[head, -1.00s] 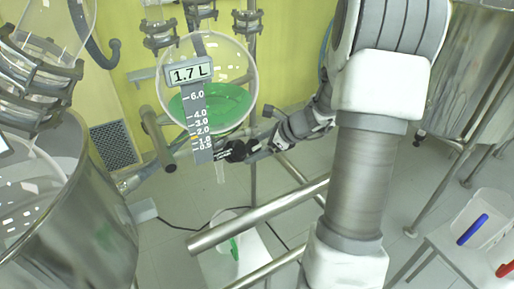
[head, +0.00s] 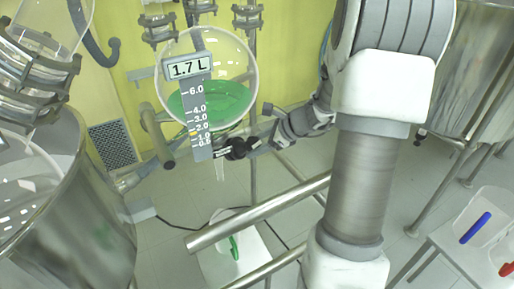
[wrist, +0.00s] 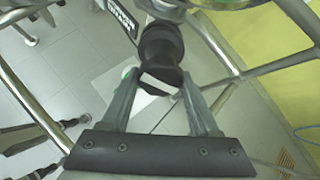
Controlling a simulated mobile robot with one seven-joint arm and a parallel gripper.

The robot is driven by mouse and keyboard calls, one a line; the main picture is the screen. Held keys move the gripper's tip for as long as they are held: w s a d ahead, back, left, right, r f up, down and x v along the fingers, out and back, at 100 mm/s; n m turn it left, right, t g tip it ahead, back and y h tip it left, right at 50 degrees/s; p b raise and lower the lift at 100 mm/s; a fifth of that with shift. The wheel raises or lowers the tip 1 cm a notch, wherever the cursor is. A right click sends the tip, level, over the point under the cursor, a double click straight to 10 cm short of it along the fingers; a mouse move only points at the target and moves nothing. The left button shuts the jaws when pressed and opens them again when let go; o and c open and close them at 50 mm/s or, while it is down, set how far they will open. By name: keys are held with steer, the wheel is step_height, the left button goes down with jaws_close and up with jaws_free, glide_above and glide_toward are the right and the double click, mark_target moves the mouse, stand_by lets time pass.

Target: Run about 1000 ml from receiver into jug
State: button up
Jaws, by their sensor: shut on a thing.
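The receiver (head: 206,62) is a round glass vessel holding green liquid, and its display (head: 188,67) reads 1.7 L. A scale strip (head: 197,110) hangs in front of it. Below is a clear outlet tube (head: 220,171), with no green stream visible. My gripper (head: 250,147) is shut on the black valve knob (head: 236,149) beside the outlet. In the wrist view the knob (wrist: 160,55) sits between both fingers (wrist: 160,95). The jug (head: 222,216), pale with a green handle (head: 234,247), stands below the outlet; its contents cannot be made out.
The jug stands on a white surface (head: 215,268). Metal rails (head: 265,213) run between it and my arm. A large steel vessel (head: 85,220) fills the left. At right, a white table (head: 450,245) holds pale containers with a blue handle (head: 475,227) and a red one (head: 507,269).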

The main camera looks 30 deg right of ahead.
steer(key=n+b, duration=0.1)
steer(key=b, duration=0.3)
steer(key=shift+f+n, duration=0.4)
steer(key=n+t+b, duration=0.1)
steer(key=n+b, duration=0.2)
steer(key=b, duration=0.3)
steer(key=shift+h+b, duration=0.3)
steer(key=shift+h, duration=0.1)
steer(key=n+t+b, duration=0.1)
steer(key=n+b, duration=0.1)
steer(key=b, duration=0.2)
steer(key=shift+r+b, duration=0.15)
steer(key=shift+b, duration=0.15)
steer(key=shift+r+n+b, duration=0.15)
steer(key=shift+n+b, duration=0.55)
steer(key=shift+b, duration=0.15)
steer(key=shift+r, duration=0.1)
steer(key=o, duration=1.4)
steer(key=shift+r, duration=0.1)
